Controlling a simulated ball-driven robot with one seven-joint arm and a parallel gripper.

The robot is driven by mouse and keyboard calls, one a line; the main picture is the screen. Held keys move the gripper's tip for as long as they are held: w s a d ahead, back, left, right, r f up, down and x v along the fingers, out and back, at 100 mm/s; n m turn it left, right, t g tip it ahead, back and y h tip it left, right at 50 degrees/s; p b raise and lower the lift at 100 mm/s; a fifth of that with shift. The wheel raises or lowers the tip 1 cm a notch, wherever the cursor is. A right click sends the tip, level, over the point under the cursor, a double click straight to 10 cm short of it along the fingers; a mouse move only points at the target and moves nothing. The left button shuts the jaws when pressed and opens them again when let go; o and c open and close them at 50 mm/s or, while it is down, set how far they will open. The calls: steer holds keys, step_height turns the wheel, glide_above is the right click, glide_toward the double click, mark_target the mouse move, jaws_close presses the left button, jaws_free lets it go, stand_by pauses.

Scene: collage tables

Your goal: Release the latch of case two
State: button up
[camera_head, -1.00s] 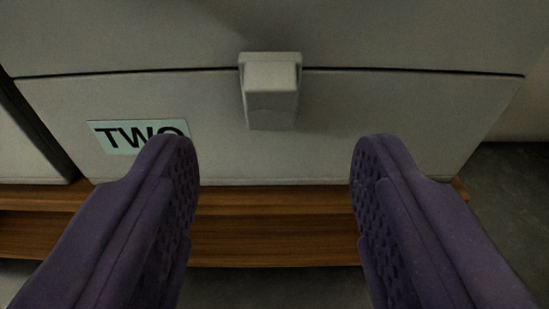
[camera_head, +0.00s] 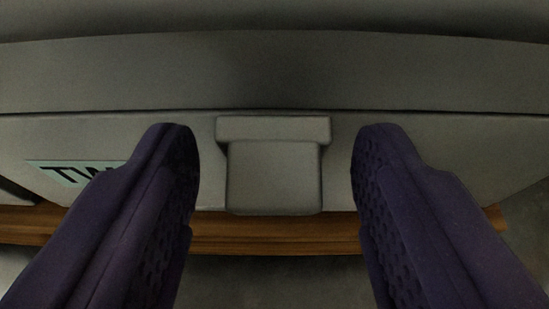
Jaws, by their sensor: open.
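The case (camera_head: 440,150) is grey-white, with a dark horizontal seam between its lid and its lower body. A pale green label (camera_head: 62,173) at the left reads "TW", the rest hidden behind my left finger. The latch (camera_head: 274,175) is a grey block on the front face, just below the seam, with a wider top bar. It hangs flat and looks closed. My gripper (camera_head: 274,150) is open, with one purple finger on each side of the latch. A gap shows between each finger and the latch, so neither appears to touch it.
The case stands on a brown wooden table (camera_head: 270,239), whose front edge shows below it. Dark grey floor lies beneath and at the right.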

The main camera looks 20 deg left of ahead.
steer(key=c, duration=0.9)
steer(key=shift+s+d+f+t+y, duration=0.15)
steer(key=shift+s+f+t+y, duration=0.2)
steer(key=shift+t, duration=0.25)
steer(key=o, duration=0.9)
steer(key=p+v, duration=0.2)
steer(key=v, duration=0.6)
steer(key=shift+p, duration=0.4)
steer(key=shift+f, duration=0.1)
